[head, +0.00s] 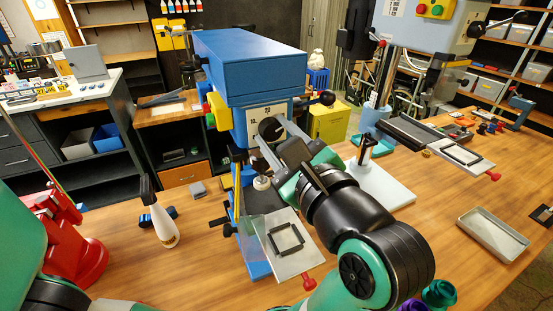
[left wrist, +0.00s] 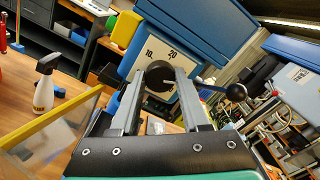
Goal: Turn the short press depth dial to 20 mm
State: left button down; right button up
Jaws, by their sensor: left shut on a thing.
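The short blue press (head: 250,65) stands on the wooden table left of centre in the head view. Its white scale plate (head: 258,115) carries a round black depth dial (head: 268,129). In the left wrist view, the dial (left wrist: 160,77) sits between the fingertips, with 10 and 20 printed on the plate (left wrist: 170,55) above it. My left gripper (left wrist: 158,80) is shut on the dial, one finger on each side; it also shows in the head view (head: 272,142). The dial's exact setting is hard to read. My right gripper is not in view.
A black ball-ended lever (head: 326,98) sticks out right of the dial. A taller grey press (head: 420,35) stands to the right. A white spray bottle (head: 160,215) is on the left of the table. A metal tray (head: 492,235) lies at the right.

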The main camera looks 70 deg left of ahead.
pick_arm(q)
jog(key=n+b, duration=0.3)
jog(key=shift+f, duration=0.3)
jog(key=n+b, duration=0.2)
jog(key=n, duration=0.1)
jog(key=shift+r+b, duration=0.1)
jog(key=shift+b, duration=0.25)
jog(key=n+b, duration=0.1)
jog(key=n, duration=0.3)
jog(key=shift+b, duration=0.35)
jog(key=shift+r+n+b, duration=0.1)
jog(key=shift+n+b, duration=0.4)
jog(key=shift+n, duration=1.1)
jog(key=shift+c, duration=1.9)
grip_release()
